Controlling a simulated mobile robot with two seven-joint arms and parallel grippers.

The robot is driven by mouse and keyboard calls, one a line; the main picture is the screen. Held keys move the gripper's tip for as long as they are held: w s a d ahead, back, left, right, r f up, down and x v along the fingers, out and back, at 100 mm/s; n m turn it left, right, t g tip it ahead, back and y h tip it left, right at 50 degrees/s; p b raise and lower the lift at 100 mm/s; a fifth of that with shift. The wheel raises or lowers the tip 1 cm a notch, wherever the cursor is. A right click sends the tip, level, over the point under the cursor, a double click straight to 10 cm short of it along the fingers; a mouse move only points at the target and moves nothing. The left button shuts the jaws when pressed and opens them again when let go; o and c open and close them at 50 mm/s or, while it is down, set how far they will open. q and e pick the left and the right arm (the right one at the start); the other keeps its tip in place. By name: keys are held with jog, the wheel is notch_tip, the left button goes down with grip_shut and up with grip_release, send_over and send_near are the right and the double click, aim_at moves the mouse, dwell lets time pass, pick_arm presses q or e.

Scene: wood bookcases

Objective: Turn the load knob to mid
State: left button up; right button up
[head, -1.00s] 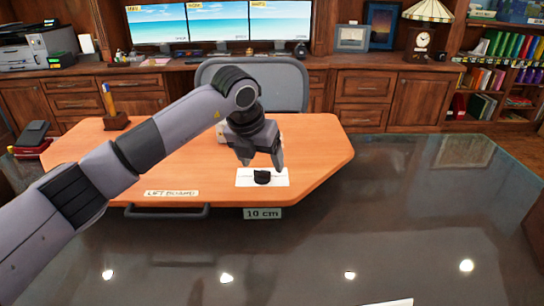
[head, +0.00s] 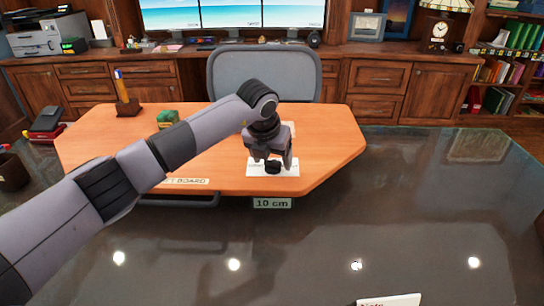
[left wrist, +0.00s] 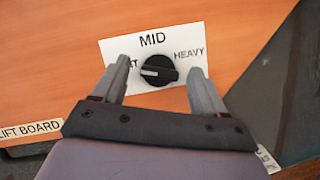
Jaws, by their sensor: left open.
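The load knob (head: 272,168) is a round black dial on a white label plate (head: 290,171) on the orange board. In the left wrist view the knob (left wrist: 158,70) has a light pointer bar, and the plate (left wrist: 118,46) reads MID at the top and HEAVY at the right; the left word is partly hidden. The pointer lies toward the left word, not toward MID. My left gripper (head: 269,164) is open just above the knob. In the left wrist view its fingers (left wrist: 160,88) stand on either side of the knob, apart from it. My right gripper is not in view.
The orange lift board (head: 220,180) lies on a dark glossy desk (head: 330,240), with a 10 cm tag (head: 272,203) at its front edge. A pen holder (head: 128,108) and a green object (head: 167,118) stand on the board's left. A grey chair (head: 240,62) is behind it.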

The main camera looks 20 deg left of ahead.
pick_arm(q)
jog(key=c, duration=1.1)
jog(key=shift+o, duration=0.2)
jog(key=shift+m, duration=0.3)
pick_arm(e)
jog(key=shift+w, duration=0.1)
pick_arm(q)
jog(key=m+h+b, duration=0.1)
jog(key=m, duration=0.1)
jog(key=shift+a+m, duration=0.1)
jog(key=shift+m, duration=0.3)
jog(key=m, duration=0.1)
jog(key=m+g+h, duration=0.1)
jog(key=m, duration=0.1)
jog(key=shift+w+a+m+h, duration=0.1)
jog(key=shift+m+h, duration=0.2)
jog(key=m+g, duration=0.1)
jog(key=m, duration=0.2)
jog(key=m+g+h+b, duration=0.1)
jog(key=m, duration=0.2)
jog(key=shift+w+m, duration=0.15)
jog(key=shift+m, duration=0.15)
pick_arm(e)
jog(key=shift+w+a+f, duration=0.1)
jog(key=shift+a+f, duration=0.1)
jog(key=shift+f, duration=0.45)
pick_arm(q)
jog(key=shift+a, duration=0.1)
jog(key=o, duration=1.1)
jog(key=shift+c, duration=0.2)
